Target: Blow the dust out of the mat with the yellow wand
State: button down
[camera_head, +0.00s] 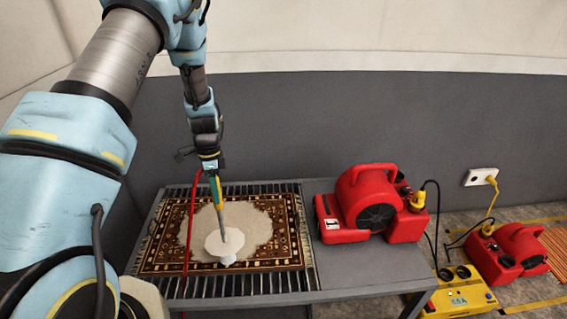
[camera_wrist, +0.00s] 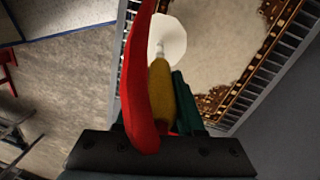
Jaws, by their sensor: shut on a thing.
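The mat (camera_head: 160,232) lies on a slatted table, brown and patterned with a fringe at its ends. A pale dusty patch (camera_head: 258,222) covers its middle; the mat also shows at the upper right of the wrist view (camera_wrist: 281,28). My gripper (camera_head: 213,176) is shut on the yellow wand (camera_head: 218,192), which points down over the mat. The wand's yellow body (camera_wrist: 160,88) fills the middle of the wrist view, with a white disc-like end (camera_wrist: 172,38) beyond. Whether that end touches the mat is unclear. A red hose (camera_wrist: 140,85) runs beside the wand.
A red blower (camera_head: 372,205) stands on the table right of the mat. Another red blower (camera_head: 508,252) and a yellow power box (camera_head: 460,298) sit on the floor at right, with cables to a wall socket (camera_head: 481,176). A grey wall is behind.

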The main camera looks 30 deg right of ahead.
jog(key=s+d+r+m+t+y+p, duration=0.1)
jog(key=s+d+r+m, duration=0.15)
jog(key=d+m, duration=0.7)
jog(key=s+d+r+m+t+y+p, duration=0.1)
jog(key=s+d+r+m+p, duration=0.15)
jog(key=d+m, duration=0.75)
jog(key=shift+n, duration=0.55)
jog(key=shift+s+d+f+b, duration=0.1)
jog(key=shift+d+f+b, duration=0.1)
jog(key=shift+f+b, duration=0.55)
jog(key=shift+d+f+b, duration=0.2)
jog(key=shift+f+b, duration=0.35)
jog(key=shift+f, duration=0.3)
jog(key=shift+s+d+f+b, duration=0.1)
jog(key=shift+d+f+b, duration=0.1)
jog(key=shift+f+b, duration=0.55)
